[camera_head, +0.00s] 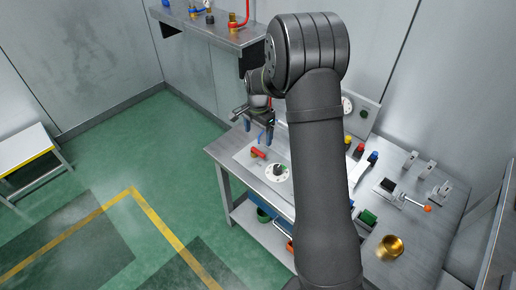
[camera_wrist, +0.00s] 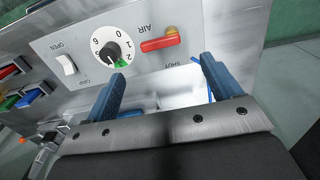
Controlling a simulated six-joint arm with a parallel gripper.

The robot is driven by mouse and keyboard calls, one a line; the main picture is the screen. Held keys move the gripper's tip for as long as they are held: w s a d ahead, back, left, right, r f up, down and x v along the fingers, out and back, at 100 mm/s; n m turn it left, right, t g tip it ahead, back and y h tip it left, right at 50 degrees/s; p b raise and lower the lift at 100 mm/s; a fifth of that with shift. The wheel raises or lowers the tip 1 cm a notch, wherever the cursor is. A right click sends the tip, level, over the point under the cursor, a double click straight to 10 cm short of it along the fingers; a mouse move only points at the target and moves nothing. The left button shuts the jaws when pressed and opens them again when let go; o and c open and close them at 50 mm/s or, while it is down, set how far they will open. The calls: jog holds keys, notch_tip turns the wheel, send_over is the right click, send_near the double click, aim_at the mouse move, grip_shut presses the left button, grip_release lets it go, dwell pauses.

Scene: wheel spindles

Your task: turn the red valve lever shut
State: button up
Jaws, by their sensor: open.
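The red valve lever (camera_wrist: 159,44) sits on a pale panel (camera_wrist: 95,25), beside the word AIR, with a brass-coloured fitting at one end. SHUT is printed close by, on the side nearer my fingers. The lever also shows in the head view (camera_head: 258,152), near the left end of the workbench. My gripper (camera_wrist: 162,70) is open, and its two blue fingers are spread wide with nothing between them. In the wrist view the lever appears beyond the gap between the fingertips, apart from them. In the head view my gripper (camera_head: 266,136) hangs above the lever.
A numbered dial (camera_wrist: 112,47) with a black and green knob is close beside the lever. A white switch (camera_wrist: 66,64) is farther left. Coloured buttons (camera_head: 360,151), a brass bowl (camera_head: 391,247) and an orange-knobbed lever (camera_head: 427,208) stand farther right on the bench (camera_head: 440,235).

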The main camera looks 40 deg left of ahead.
aim_at(258, 151)
notch_tip(258, 151, down, 8)
jog(key=shift+f, duration=0.15)
dwell(0.3)
jog(key=c, duration=1)
